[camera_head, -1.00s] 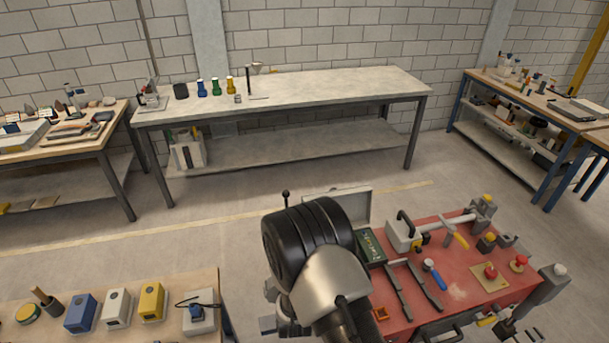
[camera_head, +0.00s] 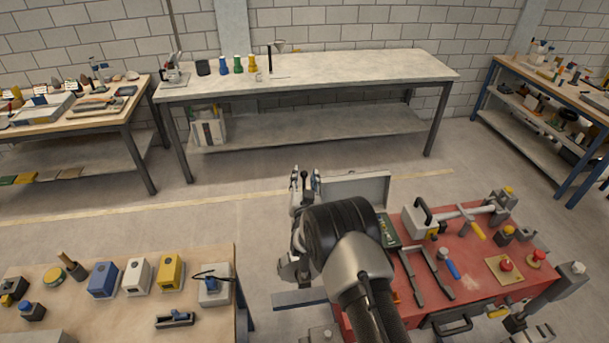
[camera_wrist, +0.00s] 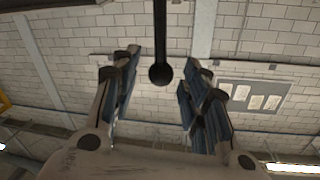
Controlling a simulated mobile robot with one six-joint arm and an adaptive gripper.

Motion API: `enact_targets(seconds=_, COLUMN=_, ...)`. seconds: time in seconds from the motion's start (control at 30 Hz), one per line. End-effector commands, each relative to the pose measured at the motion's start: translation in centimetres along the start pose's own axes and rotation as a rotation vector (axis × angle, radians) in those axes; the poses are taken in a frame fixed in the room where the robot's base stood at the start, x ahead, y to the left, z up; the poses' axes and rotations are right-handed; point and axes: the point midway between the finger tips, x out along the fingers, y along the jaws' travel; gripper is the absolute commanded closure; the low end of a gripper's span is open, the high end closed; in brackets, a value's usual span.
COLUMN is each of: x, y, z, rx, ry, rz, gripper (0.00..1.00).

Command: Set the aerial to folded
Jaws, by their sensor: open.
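The aerial shows in the wrist view as a thin dark rod with a black ball tip (camera_wrist: 160,74). The rod enters from the top edge of that view, which looks upside down. My gripper (camera_wrist: 160,88) is open, with one blue-padded finger on each side of the ball and a clear gap to both. In the head view my gripper (camera_head: 305,181) points up behind my dark wrist joint, with a small dark ball tip (camera_head: 305,172) between its fingers. My arm hides the aerial's lower part and base.
A red-topped bench (camera_head: 468,283) with an open grey case, tools and red knobs lies at right. A wooden table (camera_head: 130,296) with coloured boxes stands at lower left. A long grey workbench (camera_head: 350,68) stands at the back. Floor between them is clear.

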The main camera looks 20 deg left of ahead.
Motion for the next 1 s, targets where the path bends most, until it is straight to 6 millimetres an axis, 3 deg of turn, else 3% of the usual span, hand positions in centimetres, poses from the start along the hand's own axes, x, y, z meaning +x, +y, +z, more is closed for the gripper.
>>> enact_targets(seconds=0.2, x=1.7, y=0.0, z=0.0, rx=0.0, ry=0.0, rz=0.0, gripper=0.58)
enact_targets(seconds=0.53, x=1.9, y=0.0, z=0.0, rx=0.0, ry=-0.001, rz=0.0, gripper=0.59)
enact_targets(seconds=1.0, x=1.9, y=0.0, z=0.0, rx=0.0, ry=0.0, rz=0.0, gripper=0.9)
